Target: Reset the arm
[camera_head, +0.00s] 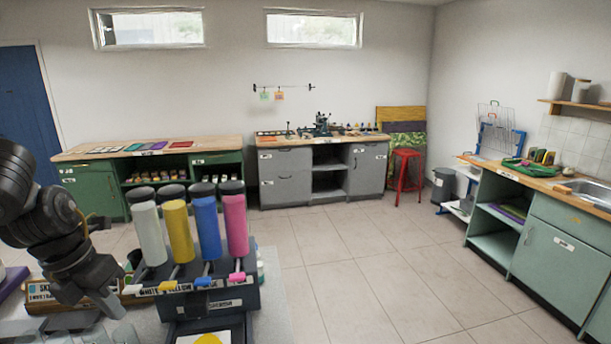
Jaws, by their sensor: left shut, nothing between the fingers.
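My left arm comes in from the left edge. My left gripper (112,303) is low at the left, pointing down, shut and empty. It is over the front table, left of a dark dispenser stand (210,298). The stand holds upright tubes with dark caps: a white tube (149,232), a yellow tube (179,230), a blue tube (207,226) and a pink tube (236,224). The gripper looks apart from the tubes. My right gripper is not in view.
A labelled wooden box (45,293) lies beside the gripper. A green cabinet (95,192), a grey cabinet (285,178) and a red stool (404,176) stand at the back. A sink counter (560,260) is at the right. The middle of the tiled floor (370,260) is clear.

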